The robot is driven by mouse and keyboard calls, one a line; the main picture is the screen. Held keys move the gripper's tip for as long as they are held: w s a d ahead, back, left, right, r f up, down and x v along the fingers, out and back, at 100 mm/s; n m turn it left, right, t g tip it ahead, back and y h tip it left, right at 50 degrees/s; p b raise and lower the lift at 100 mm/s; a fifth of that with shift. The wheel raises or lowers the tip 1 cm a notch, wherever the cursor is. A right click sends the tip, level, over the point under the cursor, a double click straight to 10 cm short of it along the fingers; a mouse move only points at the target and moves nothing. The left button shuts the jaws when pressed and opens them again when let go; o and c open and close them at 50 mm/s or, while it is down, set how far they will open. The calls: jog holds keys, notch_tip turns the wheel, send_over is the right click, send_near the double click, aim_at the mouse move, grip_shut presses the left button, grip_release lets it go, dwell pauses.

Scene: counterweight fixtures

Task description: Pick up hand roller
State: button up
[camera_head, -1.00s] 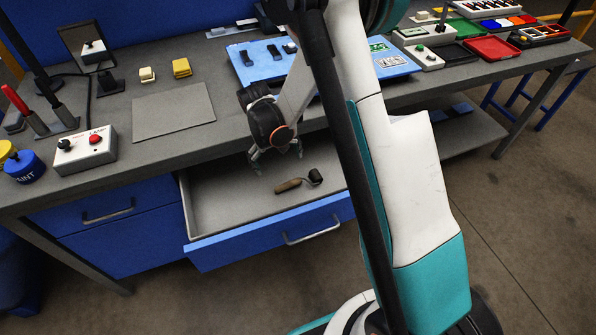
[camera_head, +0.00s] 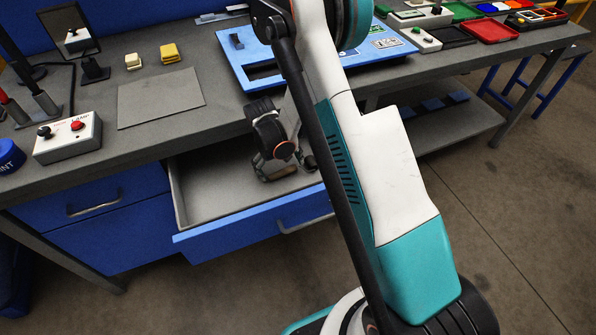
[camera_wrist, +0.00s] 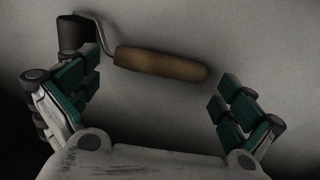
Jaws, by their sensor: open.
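The hand roller has a brown wooden handle (camera_wrist: 160,65), a bent metal rod and a dark roller head (camera_wrist: 75,33). It lies on the floor of the open drawer (camera_head: 200,190). In the wrist view my gripper (camera_wrist: 158,95) is open with its green-padded fingers apart. The handle lies just beyond and between the fingertips, and the roller head is beside the left finger. Nothing is held. In the head view my gripper (camera_head: 275,170) is down inside the drawer and hides part of the hand roller (camera_head: 308,163).
The drawer's blue front (camera_head: 255,223) and side walls surround my gripper. The workbench top (camera_head: 60,175) overhangs the back of the drawer. A control box with a red button (camera_head: 68,138), a grey mat (camera_head: 160,98) and a blue board (camera_head: 385,52) are on the bench.

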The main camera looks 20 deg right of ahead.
jog(key=shift+d+f, duration=0.1)
jog(key=shift+f, duration=0.55)
jog(key=shift+c, duration=0.6)
jog(key=shift+s+r, duration=0.1)
jog(key=c, duration=0.7)
jog(key=shift+r, duration=0.55)
jog(key=c, duration=0.4)
notch_tip(320, 180, up, 19)
jog(key=p, duration=0.7)
jog(key=shift+c, duration=1)
